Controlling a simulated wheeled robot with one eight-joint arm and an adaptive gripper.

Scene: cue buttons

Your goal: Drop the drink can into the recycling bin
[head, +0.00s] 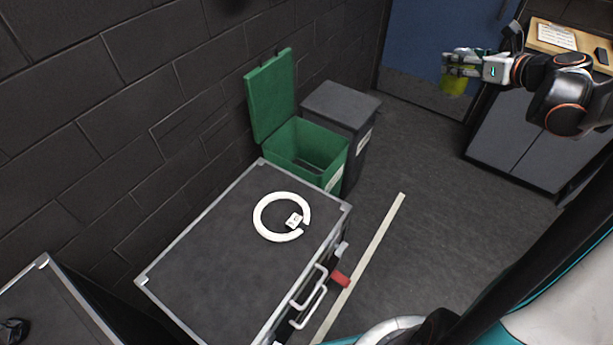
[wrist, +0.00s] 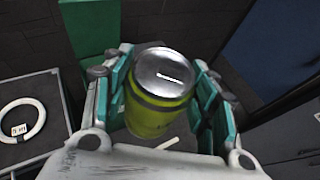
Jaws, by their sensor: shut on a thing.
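My gripper (head: 462,64) is at the upper right of the head view, held in the air well to the right of the bins. It is shut on a yellow-green drink can (head: 453,84), which hangs below the fingers. In the wrist view the can (wrist: 150,118) sits between the two teal finger pads of my gripper (wrist: 165,95), its silver top facing the camera. The recycling bin is likely the green bin (head: 283,158), with its lid swung up against the wall and its inside seen empty. A green part of it (wrist: 92,28) shows in the wrist view.
A dark grey bin (head: 342,103) with a closed lid stands beside the green one. A black case (head: 200,250) with a white ring (head: 262,213) stands in front. A grey cabinet (head: 520,150) is at right. The floor between is clear, with a pale strip (head: 372,240).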

